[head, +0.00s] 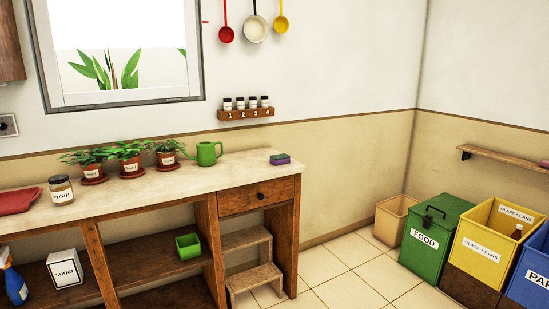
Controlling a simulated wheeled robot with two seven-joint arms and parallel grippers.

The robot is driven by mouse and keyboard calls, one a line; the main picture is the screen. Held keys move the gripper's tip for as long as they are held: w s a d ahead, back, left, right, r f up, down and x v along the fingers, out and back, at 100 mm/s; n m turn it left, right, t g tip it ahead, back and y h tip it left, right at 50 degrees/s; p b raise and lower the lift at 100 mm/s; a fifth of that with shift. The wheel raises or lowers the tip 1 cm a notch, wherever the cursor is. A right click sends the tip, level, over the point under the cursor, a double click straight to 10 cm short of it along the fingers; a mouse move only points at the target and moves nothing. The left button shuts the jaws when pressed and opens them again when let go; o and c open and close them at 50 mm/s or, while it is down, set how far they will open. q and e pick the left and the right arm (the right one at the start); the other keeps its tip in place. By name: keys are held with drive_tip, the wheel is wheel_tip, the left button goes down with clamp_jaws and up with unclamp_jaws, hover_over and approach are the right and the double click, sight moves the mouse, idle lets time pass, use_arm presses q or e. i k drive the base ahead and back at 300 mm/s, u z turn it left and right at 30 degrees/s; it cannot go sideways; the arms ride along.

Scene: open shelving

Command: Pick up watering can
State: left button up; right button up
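A green watering can (207,154) stands upright on the light worktop (225,169), to the right of the potted plants. Its handle and spout show at its sides, and nothing covers it. Neither of my grippers shows in the head view.
Several potted plants (130,163) stand left of the can, close by. A sponge (280,159) lies to its right near the worktop's end. A syrup jar (62,190) and red tray (19,201) are further left. A step stool (254,277) stands below. Bins (432,243) stand at right; floor between is clear.

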sight(206, 152)
drive_tip(key=z, duration=0.5)
drive_tip(key=i, duration=1)
drive_tip(key=u, duration=0.6)
drive_tip(key=i, duration=1.05)
drive_tip(key=u, duration=1)
